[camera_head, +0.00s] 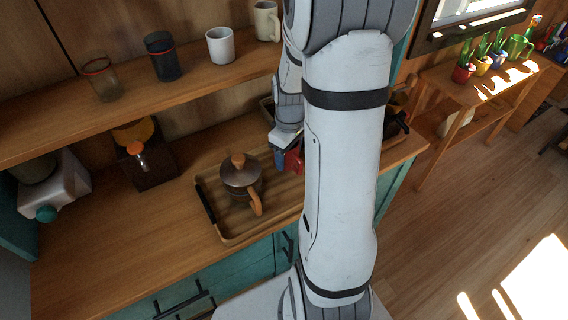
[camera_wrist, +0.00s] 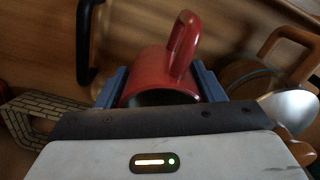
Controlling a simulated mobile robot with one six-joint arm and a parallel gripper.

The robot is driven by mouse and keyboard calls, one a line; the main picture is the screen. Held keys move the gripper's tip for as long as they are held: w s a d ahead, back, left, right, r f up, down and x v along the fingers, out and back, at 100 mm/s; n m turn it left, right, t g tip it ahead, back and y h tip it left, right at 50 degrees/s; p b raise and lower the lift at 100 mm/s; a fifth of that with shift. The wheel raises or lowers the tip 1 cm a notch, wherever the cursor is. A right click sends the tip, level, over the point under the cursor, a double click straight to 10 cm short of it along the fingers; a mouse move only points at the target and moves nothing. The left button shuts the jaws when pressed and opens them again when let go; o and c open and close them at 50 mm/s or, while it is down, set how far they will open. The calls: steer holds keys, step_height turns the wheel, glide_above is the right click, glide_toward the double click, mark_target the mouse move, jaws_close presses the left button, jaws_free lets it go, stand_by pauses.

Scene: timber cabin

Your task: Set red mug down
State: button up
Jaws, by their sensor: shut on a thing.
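The red mug (camera_wrist: 150,68) is between the blue fingers of my gripper (camera_wrist: 160,88) in the wrist view, with its handle towards the top of the picture. The gripper is shut on it. In the head view the red mug (camera_head: 293,159) shows only in part beside my arm, and my gripper (camera_head: 285,150) is above the counter near the right side of the wooden tray (camera_head: 229,237). My arm hides much of that area, and I cannot tell whether the mug touches the tray.
A moka pot (camera_head: 240,178) with a wooden handle stands on the tray. A shelf (camera_head: 130,107) above the counter holds several cups. A white appliance (camera_head: 62,190) is at the left. The counter (camera_head: 110,240) left of the tray is mostly clear.

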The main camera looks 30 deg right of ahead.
mark_target(290, 164)
steer(key=shift+s+d+f, duration=0.1)
steer(key=shift+d+f, duration=0.05)
steer(key=shift+f, duration=2.1)
steer(key=shift+f, duration=0.2)
steer(key=o, duration=1.2)
steer(key=shift+c, duration=0.2)
steer(key=shift+r, duration=0.15)
step_height(290, 164, up, 11)
steer(key=s+a+r+m+t, duration=0.3)
steer(key=s+a+r+m, duration=0.2)
steer(key=s+a+r, duration=0.4)
steer(key=s+a, duration=0.3)
steer(key=shift+a+r, duration=0.25)
steer(key=shift+a, duration=0.15)
